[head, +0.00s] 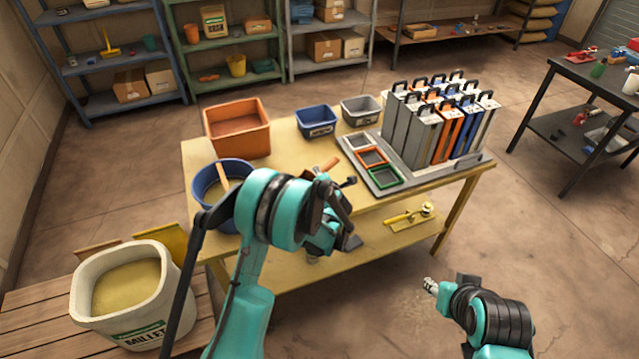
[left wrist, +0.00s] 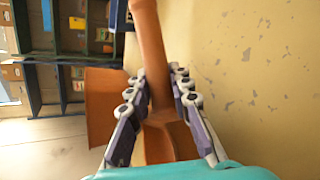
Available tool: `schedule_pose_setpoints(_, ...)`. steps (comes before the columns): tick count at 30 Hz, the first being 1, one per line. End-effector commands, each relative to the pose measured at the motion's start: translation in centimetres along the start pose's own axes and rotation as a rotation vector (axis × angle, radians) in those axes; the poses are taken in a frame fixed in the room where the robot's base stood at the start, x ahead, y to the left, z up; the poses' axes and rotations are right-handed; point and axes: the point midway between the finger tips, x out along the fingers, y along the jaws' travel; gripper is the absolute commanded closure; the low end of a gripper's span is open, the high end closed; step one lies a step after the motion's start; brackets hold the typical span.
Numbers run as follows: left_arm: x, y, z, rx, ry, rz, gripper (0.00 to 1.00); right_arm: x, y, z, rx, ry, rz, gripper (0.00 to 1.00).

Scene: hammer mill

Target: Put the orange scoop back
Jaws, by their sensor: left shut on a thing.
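The orange scoop (left wrist: 150,40) is between the fingers of my left gripper (left wrist: 160,100) in the left wrist view. The gripper is shut on its handle, and its wider end lies toward the palm. In the head view, a small orange part of the scoop (head: 331,163) shows beside my left gripper (head: 345,190), over the yellow table; my arm hides the rest. My right gripper (head: 430,286) is low at the right, in front of the table and away from the scoop. Its fingers are too small to judge.
The yellow table (head: 285,160) carries an orange bin (head: 238,148), a blue bucket (head: 223,163) with a light handle sticking out, a blue bin (head: 316,131), a grey bin (head: 361,117) and a rack of upright cartridges (head: 392,150). A millet sack (head: 150,318) stands at left.

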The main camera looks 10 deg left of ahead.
Motion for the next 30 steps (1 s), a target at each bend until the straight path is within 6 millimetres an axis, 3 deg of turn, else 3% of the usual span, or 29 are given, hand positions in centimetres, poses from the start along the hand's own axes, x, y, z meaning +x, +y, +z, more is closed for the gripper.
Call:
schedule_pose_setpoints(4,1.1,-2.2,-1.1,0.001,0.0,0.0,1.0,1.3,0.0,1.0,0.0,0.0,0.0,0.6)
schedule_pose_setpoints(16,1.2,-2.5,-1.2,0.001,0.0,0.0,1.0,1.2,0.0,0.9,0.0,0.0,0.0,0.6)
schedule_pose_setpoints(17,1.2,-2.5,-1.2,0.0,0.0,0.0,0.75,1.2,0.0,0.9,0.0,0.0,0.0,0.6)
schedule_pose_setpoints(18,1.2,-2.5,-1.2,0.0,0.0,0.0,0.71,1.2,0.0,0.9,0.0,0.0,0.0,0.6)
schedule_pose_setpoints(30,0.4,-2.2,-1.0,0.001,-0.001,-0.001,0.71,0.9,0.0,0.7,0.0,0.0,0.0,0.6)
